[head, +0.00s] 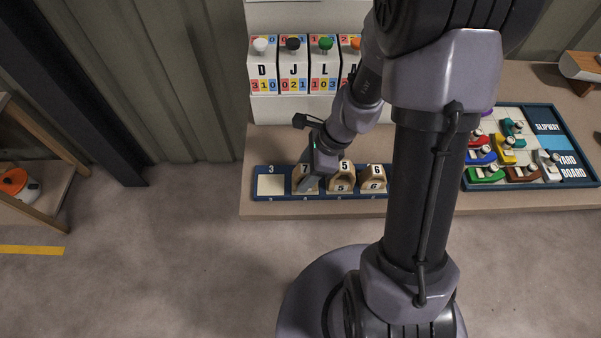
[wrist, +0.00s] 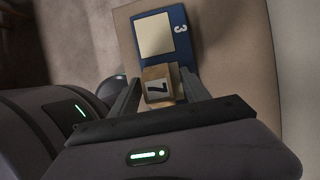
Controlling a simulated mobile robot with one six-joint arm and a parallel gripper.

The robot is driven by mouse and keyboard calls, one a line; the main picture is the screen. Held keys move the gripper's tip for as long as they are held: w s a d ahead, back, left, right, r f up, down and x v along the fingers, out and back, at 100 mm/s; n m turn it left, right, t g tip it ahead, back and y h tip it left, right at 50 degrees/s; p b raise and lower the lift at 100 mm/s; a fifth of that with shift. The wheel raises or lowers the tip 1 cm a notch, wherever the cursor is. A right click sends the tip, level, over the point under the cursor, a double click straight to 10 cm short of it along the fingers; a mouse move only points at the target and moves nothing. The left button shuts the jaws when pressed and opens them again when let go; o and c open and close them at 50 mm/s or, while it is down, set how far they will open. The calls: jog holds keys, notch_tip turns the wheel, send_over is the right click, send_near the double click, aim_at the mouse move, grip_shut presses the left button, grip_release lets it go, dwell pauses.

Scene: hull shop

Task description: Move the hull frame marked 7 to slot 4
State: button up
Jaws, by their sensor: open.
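The hull frame marked 7 (head: 299,172) sits in the blue-edged rack (head: 262,196), in the second place from the left, between empty slot 3 (head: 271,184) and the frame marked 5 (head: 341,177). My gripper (head: 314,181) is down at frame 7 and partly covers it. In the wrist view, frame 7 (wrist: 160,86) stands between the two open fingers (wrist: 160,78); contact cannot be told. Empty slot 3 (wrist: 156,36) is just beyond it there. The label of frame 7's place is too small to read surely.
A frame marked 6 (head: 373,177) stands at the rack's right. Behind are lettered blocks with coloured knobs (head: 293,66). A blue-edged board with coloured boat pieces (head: 553,172) lies to the right on the bench. The floor in front is clear.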

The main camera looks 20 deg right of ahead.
jog(key=p+v, duration=0.3)
jog(key=v, duration=0.6)
jog(key=shift+p, duration=0.35)
jog(key=s+a+r+n+t, duration=0.1)
jog(key=s+a+r+n, duration=0.1)
jog(key=r+n, duration=0.3)
jog(key=s+a+r+n+t+h, duration=0.1)
jog(key=s+a+r+n+t, duration=0.1)
jog(key=s+r+n, duration=0.3)
jog(key=s+a+r+n+t+h, duration=0.1)
jog(key=s+a+r+n, duration=0.3)
jog(key=r+n, duration=0.3)
notch_tip(320, 180, up, 4)
jog(key=shift+s+r, duration=0.2)
